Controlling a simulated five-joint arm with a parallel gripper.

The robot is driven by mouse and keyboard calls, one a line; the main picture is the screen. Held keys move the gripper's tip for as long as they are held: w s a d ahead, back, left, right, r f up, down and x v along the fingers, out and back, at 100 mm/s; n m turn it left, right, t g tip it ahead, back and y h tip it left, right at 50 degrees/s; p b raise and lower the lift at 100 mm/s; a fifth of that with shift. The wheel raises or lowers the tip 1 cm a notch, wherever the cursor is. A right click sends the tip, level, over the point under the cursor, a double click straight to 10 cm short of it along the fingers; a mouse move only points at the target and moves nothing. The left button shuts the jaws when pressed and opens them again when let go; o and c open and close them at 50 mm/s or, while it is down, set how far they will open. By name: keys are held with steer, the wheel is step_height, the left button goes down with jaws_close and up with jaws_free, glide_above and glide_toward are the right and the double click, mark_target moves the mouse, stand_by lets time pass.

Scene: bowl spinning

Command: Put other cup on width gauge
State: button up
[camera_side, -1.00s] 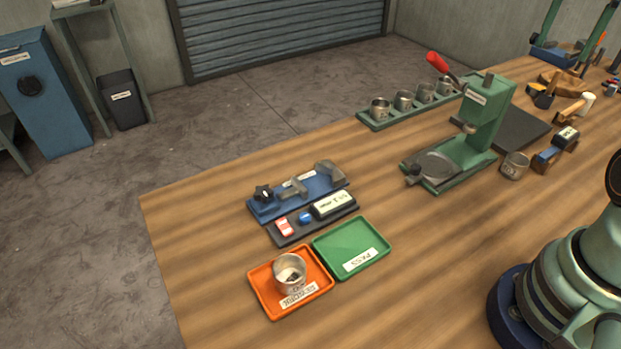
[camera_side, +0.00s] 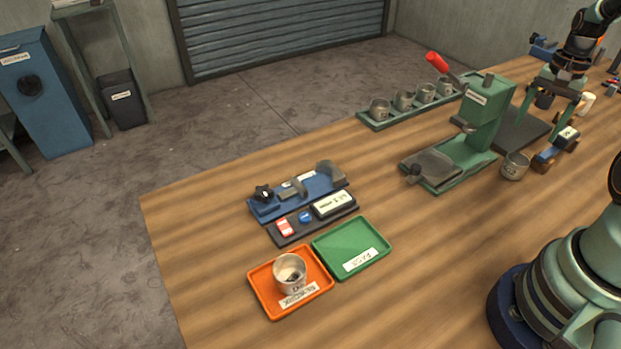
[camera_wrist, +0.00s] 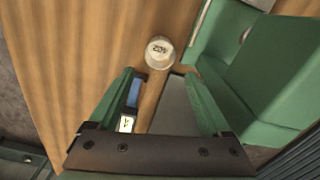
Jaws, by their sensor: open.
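A grey metal cup (camera_side: 515,166) stands upright on the table right of the green press; it also shows in the wrist view (camera_wrist: 160,53), with marks inside. Another grey cup (camera_side: 289,273) stands in the orange tray. The blue fixture (camera_side: 300,190) at the left, with a black knob and grey jaws, looks like the width gauge. My gripper (camera_side: 557,116) is at the upper right, pointing down, behind and right of the free cup. In the wrist view my gripper (camera_wrist: 160,76) is open with nothing held; the cup appears just beyond its fingertips.
The green press (camera_side: 480,115) with a red handle stands close left of the free cup. Several cups sit on a green rack (camera_side: 385,119) behind. A display tray (camera_side: 315,216) and an empty green tray (camera_side: 338,237) lie near the fixture. A blue-and-black tool (camera_side: 556,150) lies right of the cup.

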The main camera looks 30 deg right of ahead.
mark_target(517, 162)
step_height(517, 162, down, 12)
steer(key=shift+r, duration=0.2)
stand_by(0.4)
steer(key=shift+c, duration=0.4)
steer(key=c, duration=1.2)
steer(key=shift+o, duration=0.2)
steer(key=shift+r, duration=0.15)
